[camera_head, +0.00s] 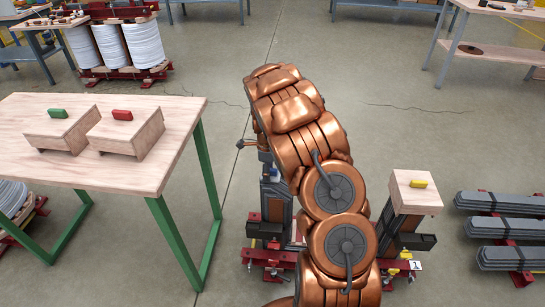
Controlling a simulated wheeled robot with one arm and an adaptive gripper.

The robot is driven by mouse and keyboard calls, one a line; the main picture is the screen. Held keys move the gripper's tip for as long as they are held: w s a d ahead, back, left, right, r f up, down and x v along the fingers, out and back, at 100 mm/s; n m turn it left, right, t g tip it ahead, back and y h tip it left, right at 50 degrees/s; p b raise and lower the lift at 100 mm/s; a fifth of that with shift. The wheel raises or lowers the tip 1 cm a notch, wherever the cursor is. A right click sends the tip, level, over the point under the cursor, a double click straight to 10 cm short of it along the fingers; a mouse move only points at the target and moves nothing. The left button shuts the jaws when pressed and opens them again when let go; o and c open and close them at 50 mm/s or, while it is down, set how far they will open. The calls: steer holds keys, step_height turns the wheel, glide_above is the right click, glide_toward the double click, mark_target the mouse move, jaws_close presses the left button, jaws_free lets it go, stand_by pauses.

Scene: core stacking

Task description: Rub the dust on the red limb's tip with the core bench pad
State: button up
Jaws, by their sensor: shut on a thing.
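A dark upright limb (277,203) stands just left of the arm on a red base (270,259). A small blue and white piece (265,156) shows near its top; I cannot tell what it is. A wooden box with a red tab (122,115) sits on the bench (80,179). Beside it is a wooden box with a green tab (57,113). A wooden block with a yellow tab (417,184) stands at the right. I cannot make out dust or the pad.
The bench has green legs (182,243). Grey stacked bars (505,228) lie on red supports at the right. White coils (143,43) stand at the back left, and another table (495,53) at the back right. Open floor lies behind my arm.

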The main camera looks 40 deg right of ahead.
steer(key=shift+s+d, duration=0.25)
steer(key=shift+d, duration=0.1)
steer(key=shift+w+a+r, duration=0.1)
steer(key=shift+w+a, duration=0.25)
steer(key=shift+a, duration=0.25)
steer(key=shift+w+a+p, duration=0.15)
steer(key=shift+p, duration=0.2)
steer(key=shift+s+d, duration=0.7)
steer(key=shift+d, duration=0.15)
steer(key=shift+r+p, duration=0.3)
steer(key=shift+w+r, duration=0.1)
steer(key=shift+r, duration=0.8)
steer(key=shift+r+p, duration=0.95)
steer(key=shift+r, duration=1.8)
